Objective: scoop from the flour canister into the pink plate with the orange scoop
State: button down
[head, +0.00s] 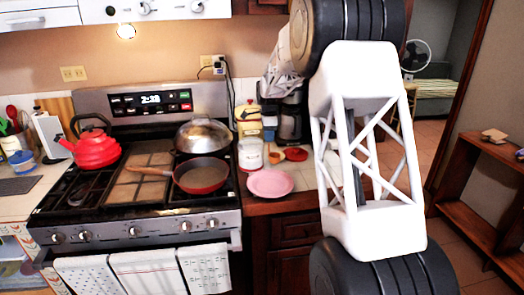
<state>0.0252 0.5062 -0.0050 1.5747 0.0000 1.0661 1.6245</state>
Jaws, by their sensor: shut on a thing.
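The pink plate (270,183) lies flat and looks empty on the counter right of the stove. The flour canister (250,154), white with a red label, stands upright behind its left side. The orange scoop (296,154) is just behind the plate, right of the canister, low over the counter or on it; I cannot tell which. My arm reaches from the right over to the back of this counter.
A black coffee maker (292,118) and a yellow container (248,120) stand at the back of the counter. The stove on the left holds a red pan (201,176), a domed metal lid (202,136) and a red kettle (92,146). Bare counter lies right of the plate.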

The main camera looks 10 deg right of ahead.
jog(key=w+a+r, duration=0.6)
jog(key=a+r, duration=0.4)
jog(key=r, duration=0.1)
jog(key=shift+a+r, duration=0.3)
jog(key=shift+r, duration=0.05)
dwell(0.5)
jog(key=shift+f, duration=0.15)
jog(key=shift+d+f, duration=1.15)
jog(key=shift+f, duration=6.25)
notch_tip(320, 180, up, 16)
jog(key=a, duration=0.1)
jog(key=shift+s+a, duration=0.1)
